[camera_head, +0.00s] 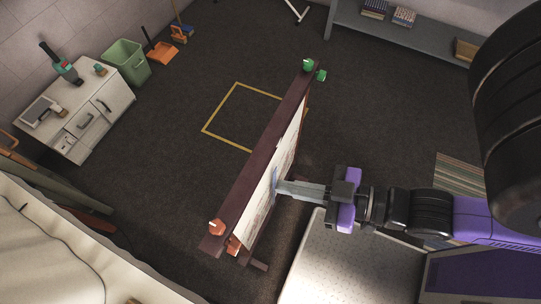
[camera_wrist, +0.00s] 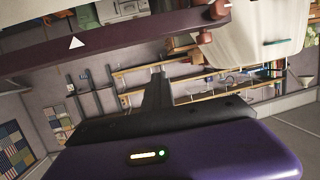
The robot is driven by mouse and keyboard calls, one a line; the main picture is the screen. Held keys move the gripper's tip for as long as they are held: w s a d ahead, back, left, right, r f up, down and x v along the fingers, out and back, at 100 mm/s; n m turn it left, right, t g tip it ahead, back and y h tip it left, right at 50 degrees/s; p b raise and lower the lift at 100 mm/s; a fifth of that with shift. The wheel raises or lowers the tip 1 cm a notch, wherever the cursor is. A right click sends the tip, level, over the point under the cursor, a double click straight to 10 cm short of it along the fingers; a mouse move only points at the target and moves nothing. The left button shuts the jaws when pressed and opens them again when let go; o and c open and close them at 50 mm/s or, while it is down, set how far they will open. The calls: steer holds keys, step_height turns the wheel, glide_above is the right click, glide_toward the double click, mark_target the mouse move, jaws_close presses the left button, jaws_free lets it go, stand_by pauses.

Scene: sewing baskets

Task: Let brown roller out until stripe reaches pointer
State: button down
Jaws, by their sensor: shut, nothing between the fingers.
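A standing frame has a dark red-brown top bar (camera_head: 255,165) with a pale patterned sheet (camera_head: 284,165) hanging below it. Orange knobs (camera_head: 217,227) sit at the bar's near end and green knobs (camera_head: 308,64) at its far end. In the wrist view a white triangular pointer (camera_wrist: 76,42) shows on the dark bar, and reddish-brown knobs (camera_wrist: 205,36) show at its right end. My gripper (camera_head: 279,187) is shut and empty, its fingertips close to the sheet's right face; contact is unclear. A faint bluish mark shows by the fingertips; I cannot tell if it is the stripe. No brown roller is clearly distinguishable.
A white cabinet (camera_head: 112,100) and green bin (camera_head: 125,62) stand at the left. A grey shelf (camera_head: 400,35) runs along the back right. A pale perforated surface (camera_head: 335,265) lies below my arm. Open carpet surrounds a yellow floor outline (camera_head: 220,107).

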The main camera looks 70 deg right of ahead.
steer(key=shift+w+d+y, duration=0.2)
steer(key=shift+y, duration=0.1)
steer(key=c, duration=2.1)
jaws_free()
steer(key=o, duration=0.9)
steer(key=shift+c, duration=0.2)
step_height(320, 180, up, 6)
steer(key=p, duration=0.8)
